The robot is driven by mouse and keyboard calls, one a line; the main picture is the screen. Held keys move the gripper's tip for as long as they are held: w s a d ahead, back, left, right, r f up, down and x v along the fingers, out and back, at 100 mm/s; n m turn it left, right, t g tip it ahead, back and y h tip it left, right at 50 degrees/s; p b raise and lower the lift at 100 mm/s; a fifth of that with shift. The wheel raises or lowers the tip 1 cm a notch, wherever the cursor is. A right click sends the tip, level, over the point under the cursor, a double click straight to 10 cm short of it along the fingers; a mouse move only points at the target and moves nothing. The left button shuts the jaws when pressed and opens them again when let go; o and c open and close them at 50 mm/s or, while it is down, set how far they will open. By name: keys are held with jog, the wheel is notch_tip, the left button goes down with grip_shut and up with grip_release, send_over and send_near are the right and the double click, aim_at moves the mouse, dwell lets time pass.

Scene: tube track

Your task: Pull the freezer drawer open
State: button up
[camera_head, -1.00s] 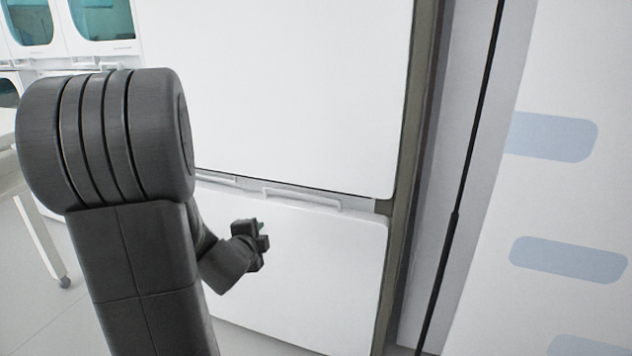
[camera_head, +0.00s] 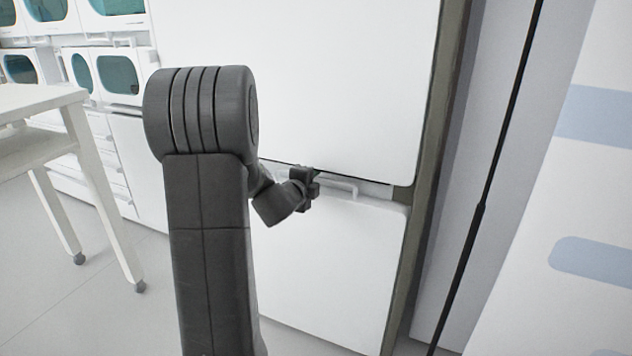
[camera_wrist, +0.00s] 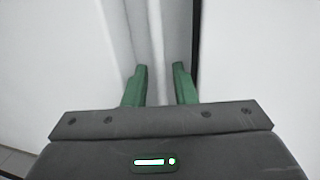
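The freezer drawer (camera_head: 335,270) is the white lower front of a tall white unit, and it looks closed. Its light bar handle (camera_head: 338,187) runs along the drawer's top edge, just below the upper door. My gripper (camera_head: 312,188) is at the left part of this handle and hides some of it. In the wrist view, the two green fingers of my gripper (camera_wrist: 160,84) stand apart, with pale vertical bands of the drawer top and gap (camera_wrist: 157,45) between and beyond them. I cannot tell whether the fingers touch the handle.
The white upper door (camera_head: 300,85) is closed above the drawer. A thin black pole or cable (camera_head: 480,205) and a pale wall lie at the right. A white wheeled table (camera_head: 40,150) stands at the left, with cabinets behind it. Floor (camera_head: 90,310) is clear at lower left.

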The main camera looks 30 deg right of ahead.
jog(key=shift+x, duration=1)
grip_shut()
jog(key=shift+s+a, duration=0.1)
jog(key=shift+a, duration=0.05)
